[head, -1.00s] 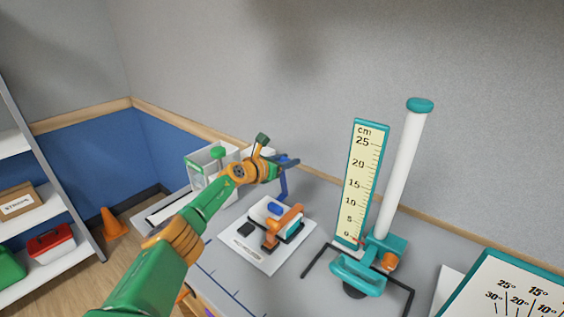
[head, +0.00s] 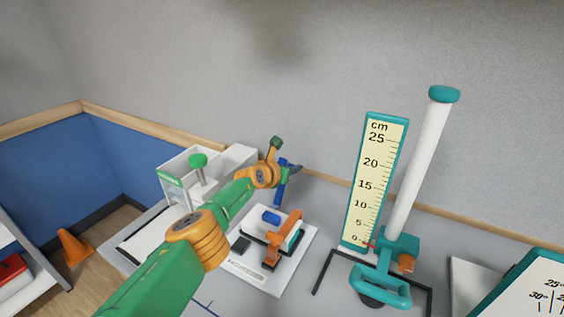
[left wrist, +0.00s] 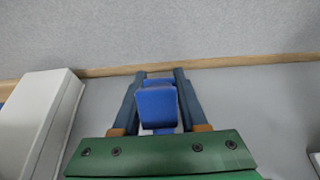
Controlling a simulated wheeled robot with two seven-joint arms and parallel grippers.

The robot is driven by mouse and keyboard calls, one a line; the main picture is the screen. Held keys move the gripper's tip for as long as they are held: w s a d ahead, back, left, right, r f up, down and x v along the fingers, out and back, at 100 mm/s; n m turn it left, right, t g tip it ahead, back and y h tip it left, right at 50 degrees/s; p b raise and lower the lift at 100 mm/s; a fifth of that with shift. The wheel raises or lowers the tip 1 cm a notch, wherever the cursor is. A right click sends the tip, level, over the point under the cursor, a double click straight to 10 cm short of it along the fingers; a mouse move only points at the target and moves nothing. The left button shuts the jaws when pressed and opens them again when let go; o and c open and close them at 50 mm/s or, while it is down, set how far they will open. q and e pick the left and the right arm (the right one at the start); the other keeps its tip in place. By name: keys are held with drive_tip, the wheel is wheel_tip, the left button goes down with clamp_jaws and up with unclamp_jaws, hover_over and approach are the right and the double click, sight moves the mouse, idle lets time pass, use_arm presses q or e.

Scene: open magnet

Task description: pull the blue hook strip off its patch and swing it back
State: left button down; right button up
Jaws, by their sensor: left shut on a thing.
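My left gripper (head: 289,167) is above the back edge of the white board (head: 298,276). It is shut on the blue hook strip (head: 280,193), which stands up from the back of the board to the fingers. In the left wrist view the strip's blue end (left wrist: 157,108) sits between the two dark fingers. A smaller blue piece (head: 270,216) lies on the board in front of the strip. The strip's lower end and its patch are not clear. My right gripper is not in view.
An orange piece (head: 283,238) and a black block (head: 240,244) are on the board. A white box with a green knob (head: 198,160) stands to the left. A centimetre scale (head: 375,180) and a white tube (head: 422,165) stand to the right. The wall is close behind.

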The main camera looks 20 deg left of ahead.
use_arm(q)
drive_tip(key=shift+f, duration=0.5)
drive_tip(key=c, duration=0.7)
unclamp_jaws()
drive_tip(key=shift+o, duration=1.3)
drive_tip(key=shift+r, duration=0.1)
drive_tip(key=shift+s+r, duration=0.15)
drive_tip(key=shift+r, duration=0.05)
drive_tip(key=shift+r, duration=0.1)
